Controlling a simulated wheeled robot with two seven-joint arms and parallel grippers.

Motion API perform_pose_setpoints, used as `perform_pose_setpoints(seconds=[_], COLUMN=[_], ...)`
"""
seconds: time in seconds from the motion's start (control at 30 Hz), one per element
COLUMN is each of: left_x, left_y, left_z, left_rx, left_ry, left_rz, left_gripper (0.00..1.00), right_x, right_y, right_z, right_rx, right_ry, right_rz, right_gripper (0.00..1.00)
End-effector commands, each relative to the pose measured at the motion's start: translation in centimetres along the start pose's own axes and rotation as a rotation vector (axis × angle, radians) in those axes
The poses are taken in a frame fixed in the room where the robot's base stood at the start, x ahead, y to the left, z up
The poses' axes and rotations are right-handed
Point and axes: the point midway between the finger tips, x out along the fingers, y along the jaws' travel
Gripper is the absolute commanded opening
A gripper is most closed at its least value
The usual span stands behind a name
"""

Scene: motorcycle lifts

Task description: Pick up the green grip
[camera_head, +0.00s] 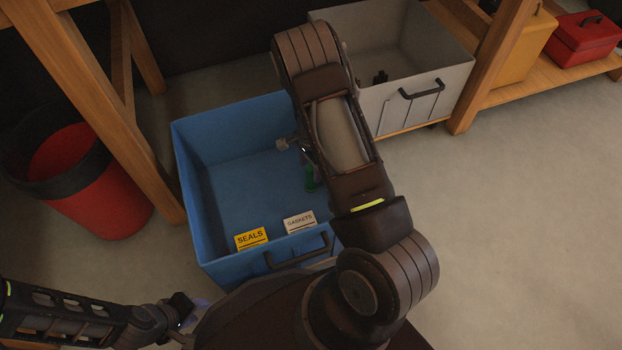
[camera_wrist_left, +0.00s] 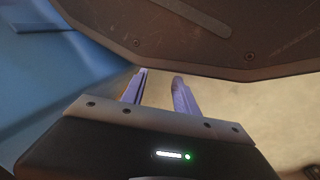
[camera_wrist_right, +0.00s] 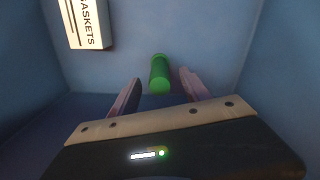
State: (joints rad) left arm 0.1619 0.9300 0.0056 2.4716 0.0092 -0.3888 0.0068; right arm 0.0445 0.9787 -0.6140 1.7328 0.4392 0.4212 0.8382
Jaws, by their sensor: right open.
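The green grip (camera_head: 310,181) is inside the blue bin (camera_head: 186,175), partly hidden by my right arm in the head view. In the right wrist view the green grip (camera_wrist_right: 159,73) shows as a short green cylinder between the fingertips of my right gripper (camera_wrist_right: 158,80). That gripper is open, with a gap on each side of the grip; I cannot tell how deep the grip sits between the fingers. In the head view my right gripper (camera_head: 306,164) is mostly hidden by its arm. My left gripper (camera_wrist_left: 160,76) is open and empty, low beside the bin's near left corner (camera_head: 198,302).
A yellow SEALS label (camera_head: 251,238) and a white GASKETS label (camera_head: 299,222) are at the bin's front. Floor at right is clear.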

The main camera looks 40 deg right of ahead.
Motion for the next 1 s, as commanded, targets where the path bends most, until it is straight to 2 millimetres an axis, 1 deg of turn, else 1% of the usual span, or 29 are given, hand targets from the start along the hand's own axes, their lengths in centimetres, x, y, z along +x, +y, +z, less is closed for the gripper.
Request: perform_pose_setpoints(seconds=[0.03, 0.1, 0.2, 0.83, 0.87, 1.0], left_x=[1.1, 1.6, 1.9, 1.8, 1.8, 1.8], left_y=[-0.4, -0.5, -0.6, -0.5, -0.5, -0.5], left_z=[0.0, -0.1, -0.1, -0.2, -0.2, -0.2], left_rx=[0.000, -0.001, -0.001, -0.001, -0.001, -0.001], left_ry=[0.002, 0.005, 0.009, 0.010, 0.010, 0.010], left_rz=[0.000, 0.000, 0.000, 0.000, 0.000, 0.000], left_gripper=[0.36, 0.36, 0.36, 0.36, 0.36, 0.36], right_x=[1.4, 2.3, 3.2, 3.1, 3.1, 3.1], right_y=[0.1, 0.1, 0.1, 0.1, 0.1, 0.1], right_z=[0.1, 0.1, 0.1, 0.1, 0.1, 0.1], right_rx=[0.000, 0.001, 0.002, 0.001, 0.001, 0.001], right_ry=[-0.001, 0.000, 0.000, 0.000, 0.000, 0.000], right_rz=[0.001, 0.000, 0.000, -0.001, -0.001, -0.001], right_gripper=[0.55, 0.55, 0.55, 0.55, 0.54, 0.42])
